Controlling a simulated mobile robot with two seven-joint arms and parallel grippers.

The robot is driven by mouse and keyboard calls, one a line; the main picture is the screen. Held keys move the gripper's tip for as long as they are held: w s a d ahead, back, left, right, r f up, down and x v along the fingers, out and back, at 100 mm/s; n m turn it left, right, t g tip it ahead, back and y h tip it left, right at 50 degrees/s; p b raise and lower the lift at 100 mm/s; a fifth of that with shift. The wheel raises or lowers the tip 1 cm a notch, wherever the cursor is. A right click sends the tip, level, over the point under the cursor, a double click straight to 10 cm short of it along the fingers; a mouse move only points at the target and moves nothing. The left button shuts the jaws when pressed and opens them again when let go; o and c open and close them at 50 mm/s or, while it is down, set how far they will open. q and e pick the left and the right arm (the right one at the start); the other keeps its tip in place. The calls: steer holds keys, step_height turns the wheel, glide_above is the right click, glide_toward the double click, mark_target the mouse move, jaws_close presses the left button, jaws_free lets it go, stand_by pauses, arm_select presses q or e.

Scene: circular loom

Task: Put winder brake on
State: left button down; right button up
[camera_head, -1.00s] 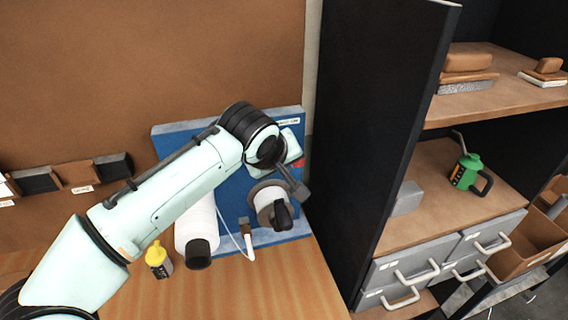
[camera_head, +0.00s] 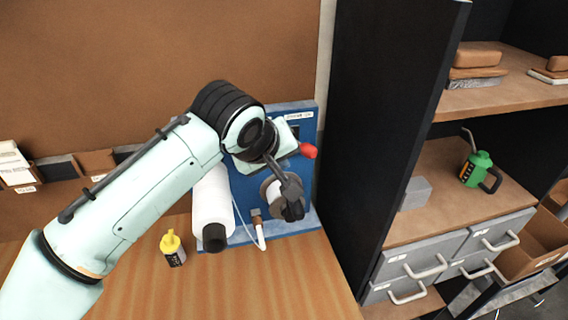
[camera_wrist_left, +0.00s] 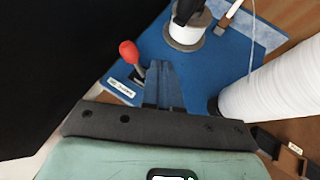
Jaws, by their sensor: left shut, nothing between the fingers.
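The winder brake appears as a lever with a red knob (camera_head: 307,150) at the upper right of the blue panel (camera_head: 307,200), by a white label. In the left wrist view the red knob (camera_wrist_left: 129,53) stands on a short grey stem, just left of my fingers. My left gripper (camera_head: 291,188) is shut and empty in front of the panel. In the left wrist view its closed fingers (camera_wrist_left: 162,68) point at the blue panel, apart from the knob. My wrist covers part of the panel's top. My right gripper is not in view.
A small spool (camera_head: 272,192) with a dark holder sits below my fingers. A large white yarn cone (camera_head: 212,200) stands left of it. A yellow-capped bottle (camera_head: 173,248) is on the table. A black shelf wall (camera_head: 385,130) rises close on the right.

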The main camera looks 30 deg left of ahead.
arm_select(q)
steer(key=v, duration=0.3)
steer(key=shift+s+d+r, duration=0.2)
steer(key=shift+r, duration=0.05)
stand_by(0.4)
